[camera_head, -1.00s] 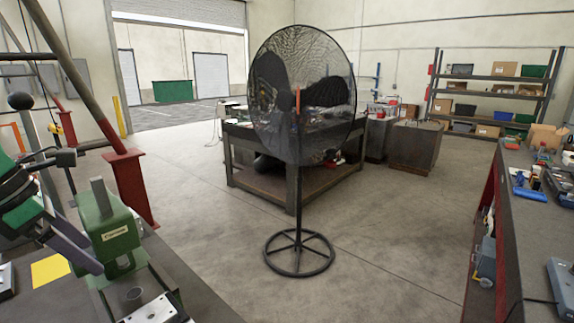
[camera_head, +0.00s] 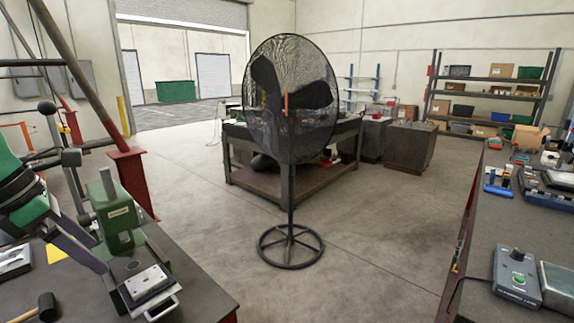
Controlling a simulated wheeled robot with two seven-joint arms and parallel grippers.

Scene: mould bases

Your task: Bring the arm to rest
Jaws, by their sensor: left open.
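My left gripper (camera_head: 93,245) is at the left edge of the head view, on the green and dark arm. It is open, its fingers pointing down and right, with nothing seen between them. It overlaps the left side of a green bench press (camera_head: 118,217) in the picture; I cannot tell whether they touch. My right gripper is out of view.
The left bench (camera_head: 190,262) holds a metal mould block (camera_head: 146,284), a black mallet (camera_head: 45,308) and a yellow sheet (camera_head: 56,252). A stand fan (camera_head: 291,190) stands on clear floor. The right bench (camera_head: 470,280) carries a grey control box (camera_head: 518,277) and tools.

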